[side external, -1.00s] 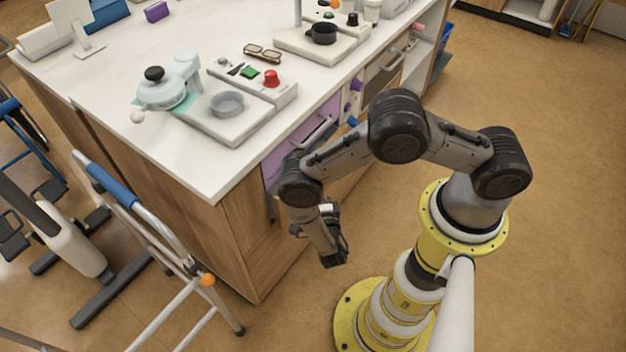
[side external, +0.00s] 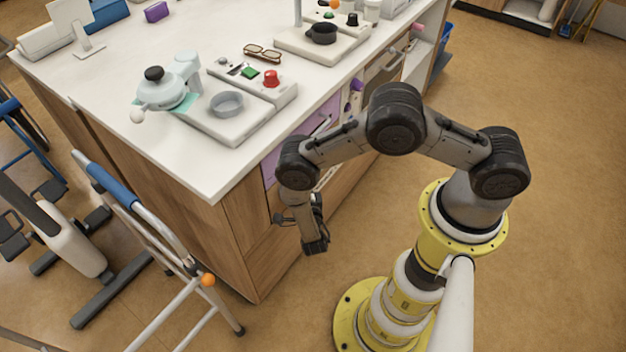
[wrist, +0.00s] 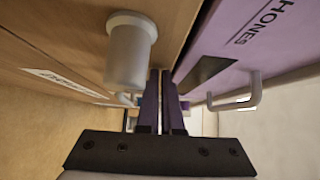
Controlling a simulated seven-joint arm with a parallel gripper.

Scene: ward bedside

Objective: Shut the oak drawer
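In the wrist view an oak front (wrist: 70,30) fills the upper left. It carries a grey round knob (wrist: 131,50) and a white label too skewed to read. I take it as the oak drawer; how far it stands out is not clear. In the side view my arm hides most of this part of the cabinet. My gripper (side external: 316,245) points downward close in front of the cabinet. In the wrist view its two fingers (wrist: 162,105) are together, with nothing seen between them, and appear just right of the knob.
A purple drawer front (wrist: 235,45) with a bar handle (wrist: 235,100) is right of the fingers. The white counter (side external: 185,160) overhangs the cabinet and bears several devices. A walking frame (side external: 150,215) stands at left.

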